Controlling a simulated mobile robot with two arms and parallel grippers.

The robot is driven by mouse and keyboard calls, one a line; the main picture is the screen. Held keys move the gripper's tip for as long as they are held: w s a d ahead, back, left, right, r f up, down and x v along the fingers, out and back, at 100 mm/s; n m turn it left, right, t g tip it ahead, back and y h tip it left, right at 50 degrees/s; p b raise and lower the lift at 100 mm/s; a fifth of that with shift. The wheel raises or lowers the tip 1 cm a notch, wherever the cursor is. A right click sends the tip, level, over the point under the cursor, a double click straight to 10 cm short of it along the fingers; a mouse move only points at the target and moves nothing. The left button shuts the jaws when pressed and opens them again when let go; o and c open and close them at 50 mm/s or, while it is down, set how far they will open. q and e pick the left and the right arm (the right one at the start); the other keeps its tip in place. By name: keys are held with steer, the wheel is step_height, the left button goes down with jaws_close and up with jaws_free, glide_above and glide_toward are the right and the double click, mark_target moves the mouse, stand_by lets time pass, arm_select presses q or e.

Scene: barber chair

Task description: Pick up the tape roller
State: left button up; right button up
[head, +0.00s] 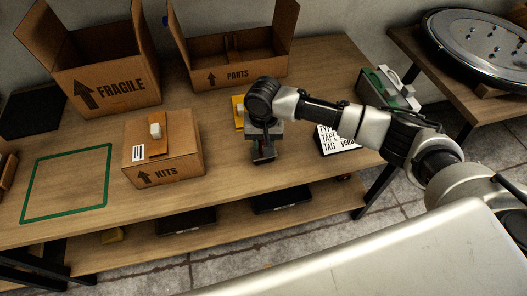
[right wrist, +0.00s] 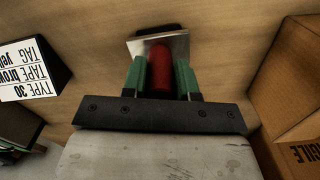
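My right gripper (right wrist: 160,78) reaches down over the front of the wooden table; in the head view it (head: 263,150) is mostly hidden by its own wrist. In the right wrist view its two green fingers stand on either side of a red, rounded part (right wrist: 160,70) joined to a shiny metal plate (right wrist: 158,44), which looks like the tape roller. I see almost no gap between the fingers and the red part, but I cannot tell whether they press on it. In the head view the roller is largely hidden by the arm. My left gripper is not in view.
A KITS box (head: 165,150) stands left of the gripper. FRAGILE (head: 105,75) and PARTS (head: 230,62) boxes stand behind. A text card (head: 335,140) and a green-white object (head: 390,88) are to the right. A yellow item (head: 238,110) sits behind the wrist. A green outline (head: 67,183) is empty.

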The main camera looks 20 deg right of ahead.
steer(key=shift+c, duration=0.7)
steer(key=shift+r, duration=0.15)
